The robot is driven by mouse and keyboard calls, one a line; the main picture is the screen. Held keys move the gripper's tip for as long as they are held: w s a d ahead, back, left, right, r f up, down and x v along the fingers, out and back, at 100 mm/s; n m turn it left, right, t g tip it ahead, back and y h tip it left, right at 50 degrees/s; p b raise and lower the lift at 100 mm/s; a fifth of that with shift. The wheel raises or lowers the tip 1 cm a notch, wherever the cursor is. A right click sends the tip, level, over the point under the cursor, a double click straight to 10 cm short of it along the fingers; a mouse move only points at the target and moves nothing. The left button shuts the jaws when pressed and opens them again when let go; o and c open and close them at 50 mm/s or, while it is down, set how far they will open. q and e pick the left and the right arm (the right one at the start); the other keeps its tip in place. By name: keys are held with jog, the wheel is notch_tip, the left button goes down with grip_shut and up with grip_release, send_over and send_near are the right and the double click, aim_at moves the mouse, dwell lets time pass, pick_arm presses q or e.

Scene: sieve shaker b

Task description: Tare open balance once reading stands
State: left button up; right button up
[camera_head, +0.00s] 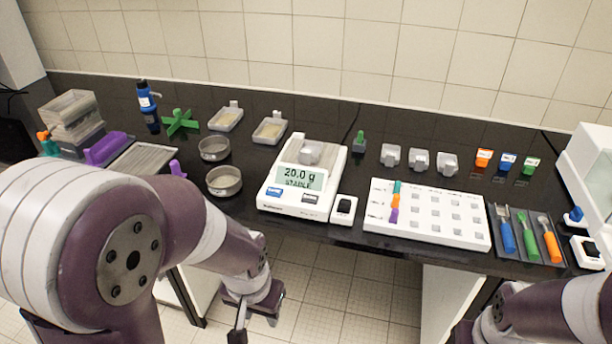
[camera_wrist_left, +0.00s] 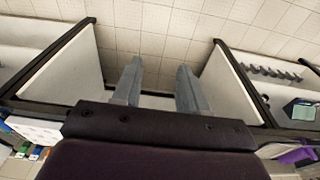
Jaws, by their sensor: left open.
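The open balance (camera_head: 290,208) stands mid-bench, a white unit with a grey display (camera_head: 299,178) reading 20.0 g and STABLE. A light grey block (camera_head: 311,153) sits on its pan. Its front has a blue button (camera_head: 273,192) and a dark button (camera_head: 310,198). My left gripper (camera_head: 238,328) is low in front of the bench, below and left of the balance, apart from it. In the left wrist view its two fingers (camera_wrist_left: 159,88) are spread with nothing between them. My right arm shows at the lower right, but its gripper is out of sight.
A white box with a black switch (camera_head: 343,209) stands right beside the balance. Sieve pans (camera_head: 224,181) are to its left. A white rack (camera_head: 430,214) and a tool tray (camera_head: 529,237) lie to its right. The bench's front edge lies between gripper and balance.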

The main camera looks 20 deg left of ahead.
pick_arm(q)
grip_shut()
dwell(1.9)
